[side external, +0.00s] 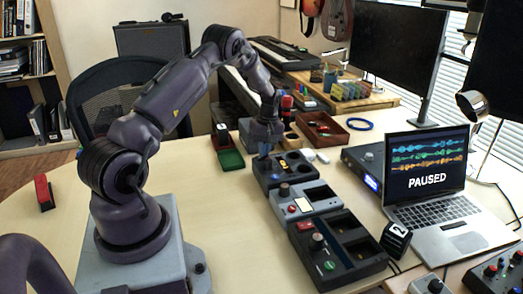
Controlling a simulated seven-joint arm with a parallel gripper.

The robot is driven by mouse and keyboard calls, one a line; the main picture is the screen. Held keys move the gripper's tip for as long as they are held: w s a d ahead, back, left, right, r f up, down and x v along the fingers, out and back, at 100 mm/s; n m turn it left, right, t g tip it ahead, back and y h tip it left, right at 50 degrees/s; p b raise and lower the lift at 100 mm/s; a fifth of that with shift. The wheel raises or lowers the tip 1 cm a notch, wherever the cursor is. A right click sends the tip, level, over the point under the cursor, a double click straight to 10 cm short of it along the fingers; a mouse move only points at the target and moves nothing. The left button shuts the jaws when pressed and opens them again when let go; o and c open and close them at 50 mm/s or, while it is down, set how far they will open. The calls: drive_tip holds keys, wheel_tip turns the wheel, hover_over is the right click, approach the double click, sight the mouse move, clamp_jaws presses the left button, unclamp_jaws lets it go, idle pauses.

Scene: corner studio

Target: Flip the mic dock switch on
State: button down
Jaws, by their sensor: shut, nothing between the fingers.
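My gripper (265,152) is shut and empty. It points down over the back left part of a dark dock unit (296,178), at or just above its top; I cannot tell whether it touches. No label shows which is the mic dock, and the switch state is too small to tell.
A laptop (434,212) reading PAUSED stands at right, beside a dark box with a blue display (371,182). The table between is mostly clear.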

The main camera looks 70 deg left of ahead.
sight(259, 157)
drive_tip(key=shift+r, duration=0.1)
wheel_tip(259, 157, up, 14)
drive_tip(key=s, duration=0.1)
drive_tip(key=shift+s, duration=0.35)
idle(0.4)
drive_tip(key=s+d+r+m+t, duration=0.2)
drive_tip(key=s+d+r+m, duration=0.2)
drive_tip(key=d, duration=0.7)
drive_tip(key=s+d+r+m+t, duration=0.2)
drive_tip(key=s+d+r+m, duration=0.3)
drive_tip(key=d+m, duration=0.3)
drive_tip(key=s+d+r+m+t, duration=0.3)
drive_tip(key=s+d+r+m, duration=0.2)
drive_tip(key=d, duration=1)
drive_tip(key=shift+s+m, duration=0.15)
drive_tip(key=shift+m, duration=0.35)
